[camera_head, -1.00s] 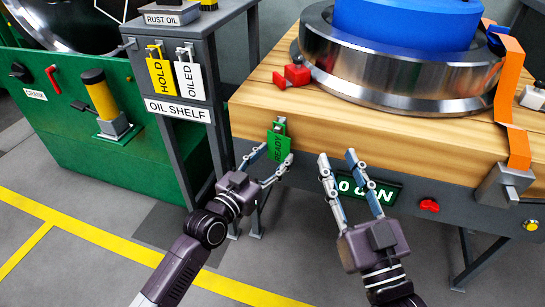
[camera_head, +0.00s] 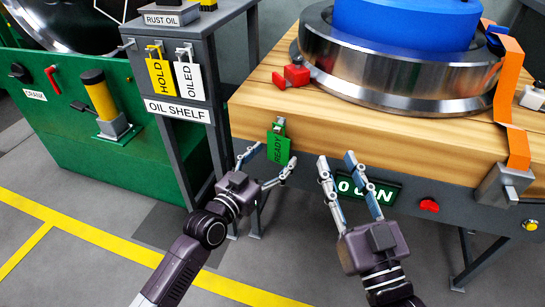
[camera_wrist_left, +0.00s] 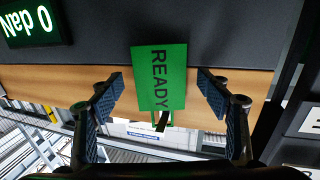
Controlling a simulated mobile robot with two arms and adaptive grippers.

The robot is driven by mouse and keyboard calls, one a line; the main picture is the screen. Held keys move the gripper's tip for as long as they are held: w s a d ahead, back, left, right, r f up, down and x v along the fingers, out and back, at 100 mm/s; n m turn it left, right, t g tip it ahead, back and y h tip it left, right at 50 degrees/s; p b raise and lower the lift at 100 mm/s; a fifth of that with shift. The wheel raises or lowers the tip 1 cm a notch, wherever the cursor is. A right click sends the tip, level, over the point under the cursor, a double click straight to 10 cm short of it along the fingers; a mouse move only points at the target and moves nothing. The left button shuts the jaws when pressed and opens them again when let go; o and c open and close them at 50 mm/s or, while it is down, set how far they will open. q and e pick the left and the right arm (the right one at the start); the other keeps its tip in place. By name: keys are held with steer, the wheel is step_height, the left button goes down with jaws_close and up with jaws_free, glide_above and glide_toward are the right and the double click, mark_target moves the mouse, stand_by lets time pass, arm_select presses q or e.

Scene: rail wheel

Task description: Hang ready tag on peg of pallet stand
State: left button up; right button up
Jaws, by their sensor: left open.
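The green READY tag (camera_head: 278,148) hangs at the front left edge of the pallet stand (camera_head: 370,148), at a small peg (camera_head: 280,123). In the left wrist view the tag (camera_wrist_left: 160,78) lies between the two fingers, with visible gaps on both sides. My left gripper (camera_head: 267,162) is open around the tag's lower part and apart from it. My right gripper (camera_head: 336,163) is open and empty, in front of the stand's lit display. How the tag's loop sits on the peg is too small to tell.
A steel wheel ring (camera_head: 400,85) with a blue centre rests on the wooden top. The oil shelf (camera_head: 178,109) on the left carries HOLD (camera_head: 161,76) and OILED (camera_head: 190,78) tags. A lit display (camera_head: 368,190) and red button (camera_head: 429,205) are on the stand's front.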

arm_select(q)
steer(key=v, duration=1.2)
